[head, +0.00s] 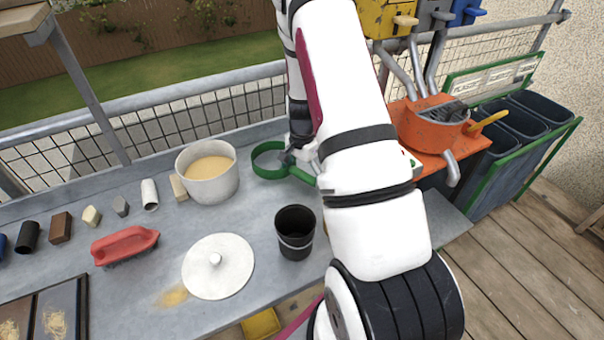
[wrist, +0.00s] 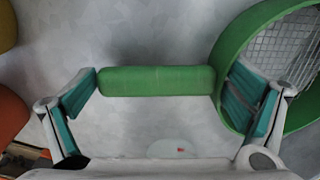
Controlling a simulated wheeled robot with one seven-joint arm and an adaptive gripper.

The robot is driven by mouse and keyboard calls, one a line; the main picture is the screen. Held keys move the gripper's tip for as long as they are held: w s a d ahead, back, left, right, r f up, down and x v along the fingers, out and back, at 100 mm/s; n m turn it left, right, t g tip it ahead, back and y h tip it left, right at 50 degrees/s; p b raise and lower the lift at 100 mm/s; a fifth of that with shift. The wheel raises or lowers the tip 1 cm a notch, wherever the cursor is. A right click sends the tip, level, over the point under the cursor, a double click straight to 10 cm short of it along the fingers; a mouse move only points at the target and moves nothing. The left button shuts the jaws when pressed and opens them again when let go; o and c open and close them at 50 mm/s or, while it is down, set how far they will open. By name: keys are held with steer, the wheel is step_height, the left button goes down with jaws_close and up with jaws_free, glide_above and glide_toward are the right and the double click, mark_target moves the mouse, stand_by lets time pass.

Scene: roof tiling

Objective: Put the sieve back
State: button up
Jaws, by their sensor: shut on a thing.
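The sieve has a green ring (head: 264,174) with wire mesh and a short green handle. In the head view it is at the back of the grey worktop, right of the white pot; I cannot tell whether it touches the worktop. In the wrist view the handle (wrist: 157,81) lies between the fingers of my gripper (wrist: 160,90), with the ring at the right finger. My gripper (head: 297,160) is shut on the sieve. My arm hides part of the worktop and some of the gripper in the head view.
A white pot (head: 207,187) holds sand-coloured material. A black cup (head: 295,241), a white lid (head: 218,267) and a red brush (head: 124,243) stand in front. Several small blocks line the left back.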

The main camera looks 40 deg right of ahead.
steer(key=o, duration=0.8)
steer(key=shift+f, duration=0.15)
